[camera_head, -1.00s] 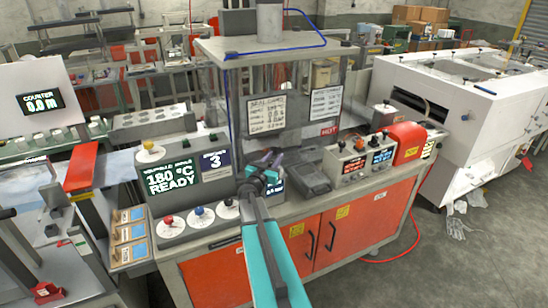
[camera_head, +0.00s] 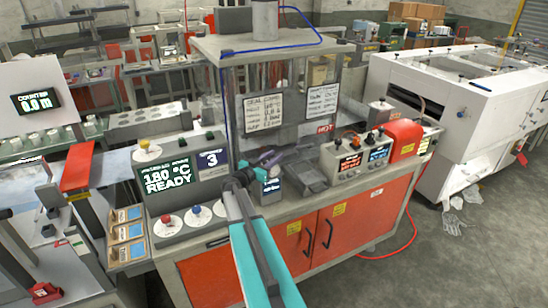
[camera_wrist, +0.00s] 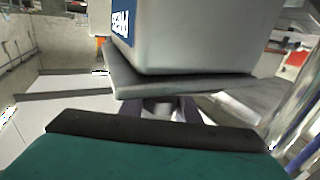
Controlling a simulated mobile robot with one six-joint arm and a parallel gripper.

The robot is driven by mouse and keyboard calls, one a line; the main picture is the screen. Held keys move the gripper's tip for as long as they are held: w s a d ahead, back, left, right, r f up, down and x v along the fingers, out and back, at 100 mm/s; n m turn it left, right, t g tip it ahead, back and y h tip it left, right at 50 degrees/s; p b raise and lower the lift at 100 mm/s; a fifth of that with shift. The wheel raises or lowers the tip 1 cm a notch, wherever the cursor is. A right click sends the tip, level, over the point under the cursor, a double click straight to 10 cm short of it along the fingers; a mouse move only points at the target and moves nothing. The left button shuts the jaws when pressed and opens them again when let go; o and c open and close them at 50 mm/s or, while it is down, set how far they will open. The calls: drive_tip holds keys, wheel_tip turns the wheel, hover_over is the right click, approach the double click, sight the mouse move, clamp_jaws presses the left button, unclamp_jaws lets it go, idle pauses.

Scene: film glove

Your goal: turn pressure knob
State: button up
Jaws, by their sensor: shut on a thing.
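My gripper (camera_head: 264,160) is at the press bench, beside a small box with a blue-lit display (camera_head: 271,186). In the wrist view its purple-grey fingers stand on both sides of a short grey round part (camera_wrist: 162,104), which I take for the pressure knob. The gripper is shut on it. A grey box with a blue label (camera_wrist: 185,40) stands above that part in the wrist view. In the head view the arm and fingers hide the knob. Its marking and turn angle cannot be read.
A control box reading 180 °C READY (camera_head: 171,177) stands to the left, with red, blue and white knobs (camera_head: 194,213) below it. A press with clear panels (camera_head: 290,85) and a HOT sign (camera_head: 324,129) is behind. A switch box (camera_head: 356,152) is to the right.

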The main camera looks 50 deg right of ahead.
drive_tip(key=shift+s+f, duration=0.15)
drive_tip(key=o, duration=1)
drive_tip(key=shift+o, duration=0.2)
drive_tip(key=shift+a, duration=0.15)
drive_tip(key=a+b, duration=0.5)
drive_tip(key=a, duration=0.8)
drive_tip(key=shift+s+a, duration=0.3)
drive_tip(key=shift+s, duration=0.1)
drive_tip(key=shift+s, duration=0.15)
